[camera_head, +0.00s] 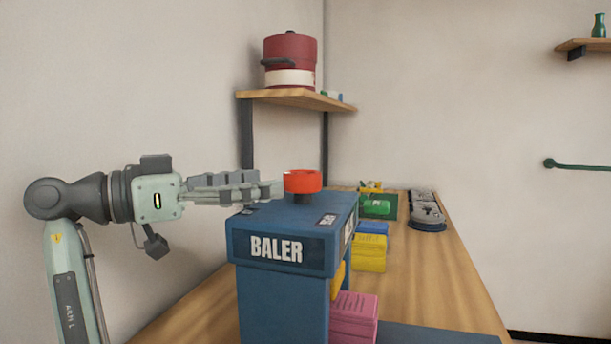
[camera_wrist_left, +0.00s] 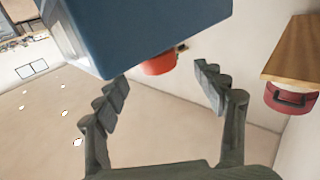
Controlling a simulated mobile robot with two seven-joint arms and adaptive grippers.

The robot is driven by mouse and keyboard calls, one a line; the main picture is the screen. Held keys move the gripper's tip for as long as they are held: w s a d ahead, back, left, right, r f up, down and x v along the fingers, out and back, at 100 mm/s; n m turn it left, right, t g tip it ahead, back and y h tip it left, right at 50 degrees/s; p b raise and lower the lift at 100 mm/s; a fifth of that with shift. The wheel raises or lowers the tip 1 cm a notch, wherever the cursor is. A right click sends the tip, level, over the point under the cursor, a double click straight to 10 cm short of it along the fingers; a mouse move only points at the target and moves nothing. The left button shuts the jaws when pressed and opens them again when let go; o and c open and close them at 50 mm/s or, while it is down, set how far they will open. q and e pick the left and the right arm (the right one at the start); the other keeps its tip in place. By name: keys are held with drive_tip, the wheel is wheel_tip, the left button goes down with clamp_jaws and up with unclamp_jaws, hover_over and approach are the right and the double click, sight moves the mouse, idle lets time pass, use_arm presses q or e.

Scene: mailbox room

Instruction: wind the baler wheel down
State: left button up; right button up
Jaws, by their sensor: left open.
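The blue baler (camera_head: 285,290) stands on the wooden bench with its name on the front. Its orange-red wheel (camera_head: 303,182) sits on a short dark post on top. My left gripper (camera_head: 270,190) is level above the baler's top, just left of the wheel, with its fingers pointing at it. In the left wrist view the open fingers (camera_wrist_left: 165,85) are spread with nothing between them. The wheel (camera_wrist_left: 159,64) shows beyond the fingertips, partly hidden by the blue baler body (camera_wrist_left: 150,30). My right gripper is not in view.
A shelf (camera_head: 290,98) with a red pot (camera_head: 290,60) hangs above and behind the wheel.

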sight(285, 180)
use_arm(q)
drive_tip(key=shift+w+d, duration=0.1)
drive_tip(key=shift+d, duration=0.2)
drive_tip(key=x, duration=0.6)
drive_tip(key=shift+d, duration=0.4)
drive_tip(key=shift+c, duration=0.2)
drive_tip(key=shift+w, duration=0.1)
drive_tip(key=c, duration=1.1)
drive_tip(key=shift+c, duration=0.2)
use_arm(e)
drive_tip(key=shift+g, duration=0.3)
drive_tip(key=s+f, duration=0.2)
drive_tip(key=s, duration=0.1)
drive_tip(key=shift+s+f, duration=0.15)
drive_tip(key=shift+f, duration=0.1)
